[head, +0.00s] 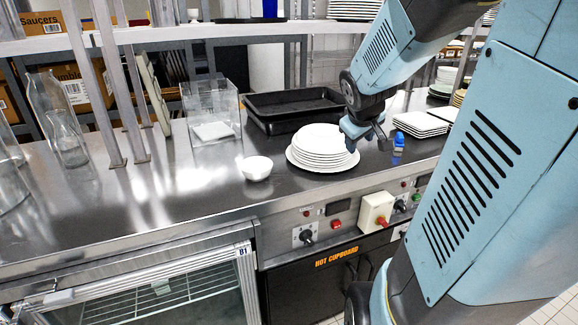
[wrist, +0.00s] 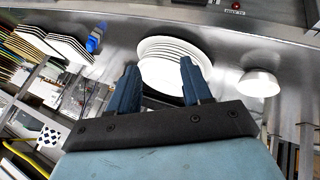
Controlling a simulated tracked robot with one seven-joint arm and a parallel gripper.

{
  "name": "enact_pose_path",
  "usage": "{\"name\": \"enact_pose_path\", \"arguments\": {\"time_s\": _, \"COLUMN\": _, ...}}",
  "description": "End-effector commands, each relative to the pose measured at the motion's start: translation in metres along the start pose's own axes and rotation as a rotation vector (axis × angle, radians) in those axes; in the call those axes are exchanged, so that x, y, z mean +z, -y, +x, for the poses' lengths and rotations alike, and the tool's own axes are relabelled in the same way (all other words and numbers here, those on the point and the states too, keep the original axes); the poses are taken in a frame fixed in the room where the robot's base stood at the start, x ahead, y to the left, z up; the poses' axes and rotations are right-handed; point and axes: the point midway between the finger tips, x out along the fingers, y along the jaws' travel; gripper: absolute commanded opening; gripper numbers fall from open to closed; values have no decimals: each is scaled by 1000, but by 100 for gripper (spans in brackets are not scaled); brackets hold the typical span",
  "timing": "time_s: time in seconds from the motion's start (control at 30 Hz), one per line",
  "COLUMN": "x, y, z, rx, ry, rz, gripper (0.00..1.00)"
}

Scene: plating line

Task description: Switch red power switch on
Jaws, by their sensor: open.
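A red switch handle (head: 381,222) sits on a cream box (head: 376,212) on the steel front panel, right of centre in the head view. A smaller red button (head: 336,224) is on the panel to its left. My gripper (head: 366,138) is above the counter, beside the right edge of the plate stack, higher than the switch and apart from it. In the wrist view my gripper (wrist: 160,74) has its two blue fingers spread, with nothing held between them. I cannot make out the red switch in the wrist view.
A plate stack (head: 322,148), a white bowl (head: 257,168), black trays (head: 290,105) and square plates (head: 421,123) stand on the counter. A blue object (head: 398,142) stands near the square plates. Black knobs (head: 308,236) share the panel. Below is a hot cupboard (head: 325,282).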

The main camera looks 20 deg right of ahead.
Motion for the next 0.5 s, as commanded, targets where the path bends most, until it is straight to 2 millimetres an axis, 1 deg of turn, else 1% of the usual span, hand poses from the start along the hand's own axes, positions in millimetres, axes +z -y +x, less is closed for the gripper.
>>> {"name": "enact_pose_path", "arguments": {"time_s": 0.03, "x": 3, "y": -11, "z": 19, "rx": 9, "ry": 11, "rz": -23, "gripper": 49}}
{"name": "enact_pose_path", "arguments": {"time_s": 0.17, "x": 9, "y": -35, "z": 62, "rx": 28, "ry": 9, "rz": -107, "gripper": 49}}
{"name": "enact_pose_path", "arguments": {"time_s": 0.2, "x": 12, "y": -42, "z": 75, "rx": 30, "ry": 7, "rz": -130, "gripper": 49}}
{"name": "enact_pose_path", "arguments": {"time_s": 0.37, "x": 28, "y": -65, "z": 127, "rx": 23, "ry": -13, "rz": -223, "gripper": 49}}
{"name": "enact_pose_path", "arguments": {"time_s": 0.5, "x": 49, "y": -77, "z": 172, "rx": -2, "ry": -35, "rz": -303, "gripper": 49}}
